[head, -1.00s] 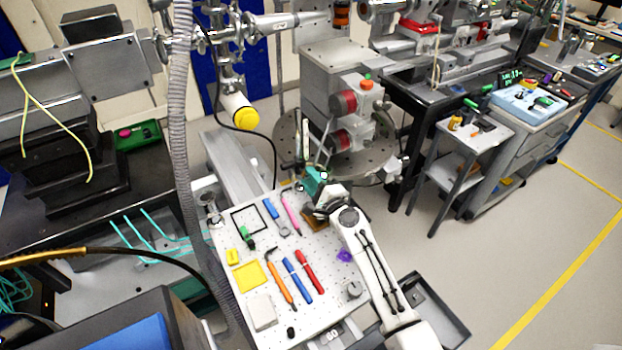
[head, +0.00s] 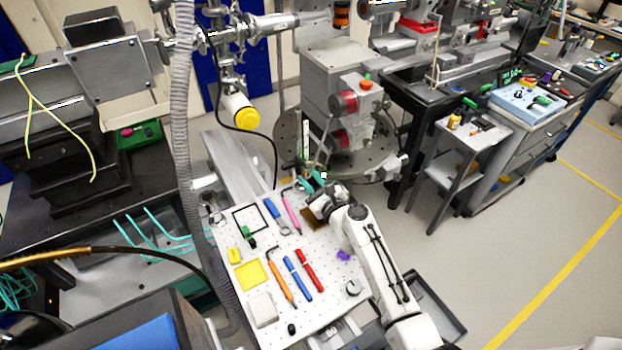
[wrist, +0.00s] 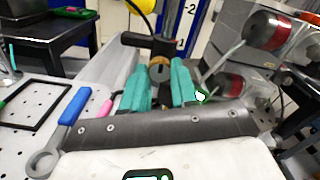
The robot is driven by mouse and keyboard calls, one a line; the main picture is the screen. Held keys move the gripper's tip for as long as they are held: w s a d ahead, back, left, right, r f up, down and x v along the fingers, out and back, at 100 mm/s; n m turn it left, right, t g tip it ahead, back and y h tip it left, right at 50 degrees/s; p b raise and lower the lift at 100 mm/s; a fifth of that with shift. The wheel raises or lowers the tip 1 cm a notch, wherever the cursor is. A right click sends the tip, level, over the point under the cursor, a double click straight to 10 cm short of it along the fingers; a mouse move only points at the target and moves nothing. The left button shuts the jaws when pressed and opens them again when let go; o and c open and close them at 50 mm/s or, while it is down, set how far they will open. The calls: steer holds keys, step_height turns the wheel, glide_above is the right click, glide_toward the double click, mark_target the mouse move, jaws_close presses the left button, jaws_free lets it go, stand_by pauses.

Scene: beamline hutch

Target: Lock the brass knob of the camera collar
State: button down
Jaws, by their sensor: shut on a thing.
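In the wrist view, my gripper (wrist: 159,84) has its two teal fingers on either side of a round knob (wrist: 160,66) with a brass-coloured rim, shut on it. Behind and above the knob is the dark camera collar (wrist: 160,43), with a black bar reaching to the left and an upright post. In the head view, my gripper (head: 312,184) is at the far edge of the perforated board. There the knob is hidden or too small to make out, so its turned position cannot be told.
A blue-handled wrench (wrist: 74,105) lies left of my gripper. A round metal table (head: 370,160) with red-ended devices stands just beyond.

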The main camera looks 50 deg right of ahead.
steer(key=shift+f+m, duration=0.1)
steer(key=shift+m, duration=0.4)
steer(key=c, duration=1.1)
jaws_free()
steer(key=shift+c, duration=0.2)
steer(key=v, duration=1)
steer(key=shift+s+a, duration=0.1)
steer(key=shift+s, duration=0.3)
